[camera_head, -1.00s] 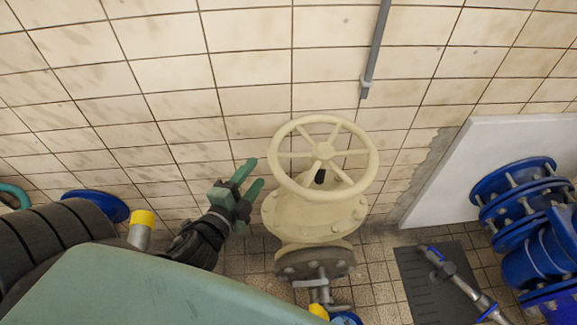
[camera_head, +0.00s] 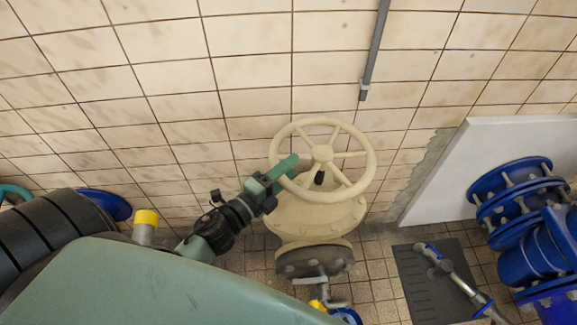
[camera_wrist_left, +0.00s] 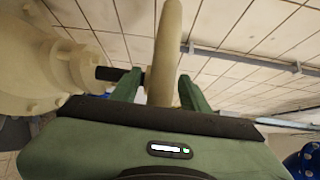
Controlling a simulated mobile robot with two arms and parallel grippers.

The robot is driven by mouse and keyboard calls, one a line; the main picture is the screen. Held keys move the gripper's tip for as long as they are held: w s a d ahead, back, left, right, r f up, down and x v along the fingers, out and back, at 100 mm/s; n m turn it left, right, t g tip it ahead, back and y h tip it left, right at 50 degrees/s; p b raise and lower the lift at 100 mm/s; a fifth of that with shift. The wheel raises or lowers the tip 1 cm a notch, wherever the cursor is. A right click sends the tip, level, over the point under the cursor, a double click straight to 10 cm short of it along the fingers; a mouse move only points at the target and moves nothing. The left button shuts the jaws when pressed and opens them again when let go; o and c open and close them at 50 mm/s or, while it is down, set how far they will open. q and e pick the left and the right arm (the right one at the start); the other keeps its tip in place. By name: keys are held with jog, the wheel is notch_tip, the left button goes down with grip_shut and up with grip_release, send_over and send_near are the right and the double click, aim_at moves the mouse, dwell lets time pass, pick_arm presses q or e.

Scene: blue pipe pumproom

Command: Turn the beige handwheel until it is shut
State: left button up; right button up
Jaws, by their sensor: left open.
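The beige handwheel (camera_head: 343,192) sits on top of a beige valve body (camera_head: 318,217) in front of the tiled wall. My left gripper (camera_head: 288,166) is at the wheel's left rim in the head view. In the left wrist view the handwheel's rim (camera_wrist_left: 167,50) passes between the two green fingers of my left gripper (camera_wrist_left: 158,90). The fingers are open, with a gap to the rim on each side. The valve's dark stem (camera_wrist_left: 112,74) shows to the left. My right gripper is not in view.
Blue flanged pipes (camera_head: 515,190) stand at the right, beside a white panel (camera_head: 480,160). A dark floor plate (camera_head: 410,285) lies below the panel. A grey pipe (camera_head: 374,50) runs down the wall above the wheel. A yellow-capped fitting (camera_head: 146,218) is at the left.

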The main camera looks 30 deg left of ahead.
pick_arm(q)
grip_shut()
jog(key=shift+f, duration=0.1)
dwell(1.4)
